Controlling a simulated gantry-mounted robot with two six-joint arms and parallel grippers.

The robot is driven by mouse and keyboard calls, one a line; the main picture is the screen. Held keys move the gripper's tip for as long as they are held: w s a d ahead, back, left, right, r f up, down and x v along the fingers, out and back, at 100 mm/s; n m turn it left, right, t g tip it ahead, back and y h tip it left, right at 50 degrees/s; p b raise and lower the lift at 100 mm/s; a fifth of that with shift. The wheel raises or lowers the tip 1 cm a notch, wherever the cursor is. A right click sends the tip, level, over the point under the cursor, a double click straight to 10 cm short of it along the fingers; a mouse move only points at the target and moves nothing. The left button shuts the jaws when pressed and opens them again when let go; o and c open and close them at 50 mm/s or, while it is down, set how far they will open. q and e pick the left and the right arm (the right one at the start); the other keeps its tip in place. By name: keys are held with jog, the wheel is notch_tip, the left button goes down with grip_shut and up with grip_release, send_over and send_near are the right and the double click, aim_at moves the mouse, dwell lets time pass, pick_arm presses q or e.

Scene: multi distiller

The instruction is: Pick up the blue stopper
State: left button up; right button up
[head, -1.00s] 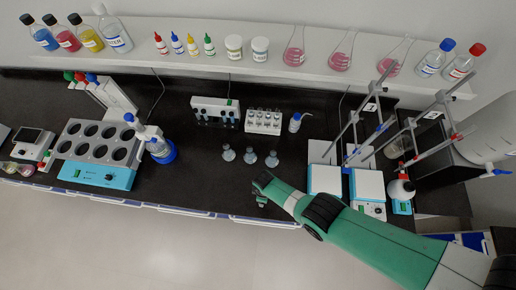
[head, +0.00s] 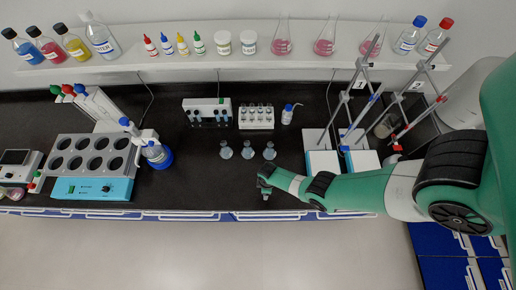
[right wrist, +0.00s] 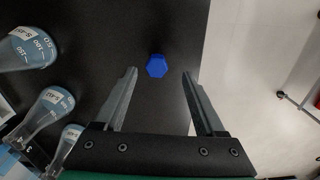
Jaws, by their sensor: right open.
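The blue stopper (right wrist: 157,65) is a small six-sided blue piece lying on the black bench top in the right wrist view. My right gripper (right wrist: 159,73) is open and empty, with its two fingers on either side of the line to the stopper. The stopper shows just past the fingertips, between them; I cannot tell the height gap. In the head view my right gripper (head: 264,188) is over the bench near its front edge, and I cannot make out the stopper there. My left gripper is not in view.
Three small flasks (head: 247,150) stand just behind my right gripper; flasks also show at the left of the right wrist view (right wrist: 45,108). The bench's front edge is close on the gripper's other side. Stirrer plates (head: 322,163) with clamp stands are to the right.

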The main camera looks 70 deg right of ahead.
jog(key=f+b, duration=0.5)
jog(key=shift+w+d+f, duration=0.15)
jog(key=shift+d+f, duration=0.05)
jog(key=shift+d, duration=0.05)
jog(key=shift+r, duration=0.15)
jog(key=shift+c, duration=0.2)
grip_shut()
